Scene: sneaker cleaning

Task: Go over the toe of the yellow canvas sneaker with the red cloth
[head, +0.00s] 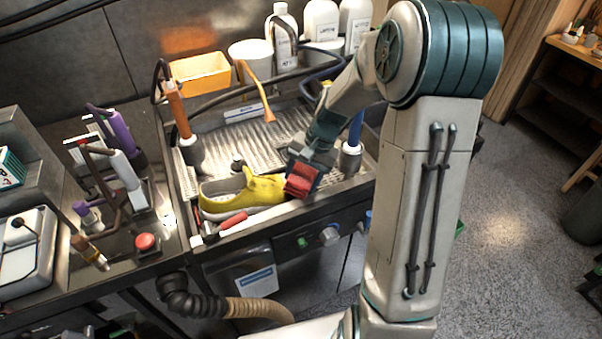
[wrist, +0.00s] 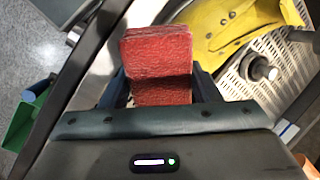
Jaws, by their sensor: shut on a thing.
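The yellow canvas sneaker (head: 256,190) lies on its side or low along the front of the ribbed metal sink tray, with its grey end to the left. In the wrist view its yellow upper (wrist: 232,25) shows at the top right. My gripper (head: 303,172) is shut on the red cloth (head: 301,182), a folded block that fills the space between the fingers in the wrist view (wrist: 160,60). In the head view the cloth is at the sneaker's right end. I cannot tell whether they touch. The fingertips are largely hidden behind the cloth.
A red-handled tool (head: 233,220) lies along the tray's front edge. An orange-handled tool (head: 179,110) stands at the tray's left, and a blue one (head: 355,130) at its right. A yellow bin (head: 200,74) and white bottles (head: 320,22) stand behind. The tray's ribbed middle (head: 245,145) is clear.

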